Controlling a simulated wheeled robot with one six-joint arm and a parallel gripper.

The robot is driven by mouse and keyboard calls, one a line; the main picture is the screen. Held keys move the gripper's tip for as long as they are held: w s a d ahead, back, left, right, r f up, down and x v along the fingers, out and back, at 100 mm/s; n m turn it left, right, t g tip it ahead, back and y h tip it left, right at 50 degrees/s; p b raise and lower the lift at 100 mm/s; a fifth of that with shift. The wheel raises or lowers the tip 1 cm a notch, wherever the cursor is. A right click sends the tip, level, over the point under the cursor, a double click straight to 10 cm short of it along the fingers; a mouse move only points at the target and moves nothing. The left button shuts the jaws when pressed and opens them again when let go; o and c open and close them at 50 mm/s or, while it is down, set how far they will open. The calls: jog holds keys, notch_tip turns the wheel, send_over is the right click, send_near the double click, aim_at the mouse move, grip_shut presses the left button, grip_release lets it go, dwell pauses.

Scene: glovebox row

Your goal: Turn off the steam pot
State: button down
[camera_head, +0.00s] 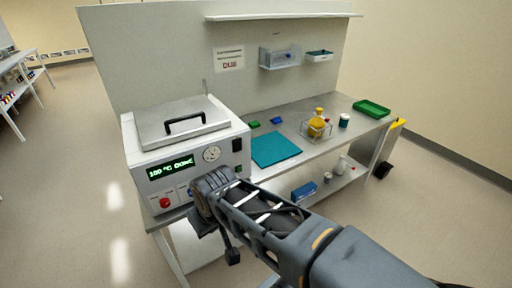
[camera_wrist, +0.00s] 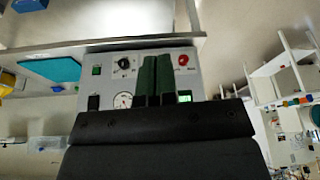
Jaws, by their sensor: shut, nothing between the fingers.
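The steam pot (camera_head: 186,135) is a pale box with a closed metal lid and black handle at the left end of the bench. Its green display (camera_head: 171,167) reads about "100 °C DONE". A red button (camera_head: 165,202) sits low on its front; a round gauge (camera_head: 211,154) and a black switch (camera_head: 237,144) are to the right. The wrist view shows the front panel upside down, with the red button (camera_wrist: 183,60), a black knob (camera_wrist: 124,64) and a green switch (camera_wrist: 96,70). My gripper (camera_wrist: 156,59) is shut and empty before the panel, between knob and red button. Contact cannot be told.
The bench holds a teal mat (camera_head: 275,149), a clear container with a yellow flask (camera_head: 318,122) and a green tray (camera_head: 371,108). A lower shelf carries a blue box (camera_head: 304,190) and bottles. A wall shelf (camera_head: 285,16) runs above. The floor at left is clear.

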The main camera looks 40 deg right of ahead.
jog(key=shift+w+d, duration=0.25)
jog(key=w+d+f+t+b, duration=0.1)
jog(key=w+d+t, duration=0.2)
jog(key=d, duration=0.5)
jog(key=w+d+f+m+t+h+b, duration=0.1)
jog(key=w+d+t, duration=0.3)
jog(key=d, duration=0.4)
jog(key=w+d+f+t+h+b, duration=0.1)
jog(key=w+d+f+t+b, duration=0.2)
jog(key=d, duration=0.5)
jog(key=shift+w+d+m+t, duration=0.4)
jog(key=shift+w+t, duration=0.1)
jog(key=shift+t, duration=0.4)
send_near(241, 154)
jog(key=w, duration=0.2)
jog(key=w+a+r, duration=0.1)
jog(key=w, duration=0.3)
jog(key=shift+a+r, duration=0.25)
jog(key=shift+r, duration=0.1)
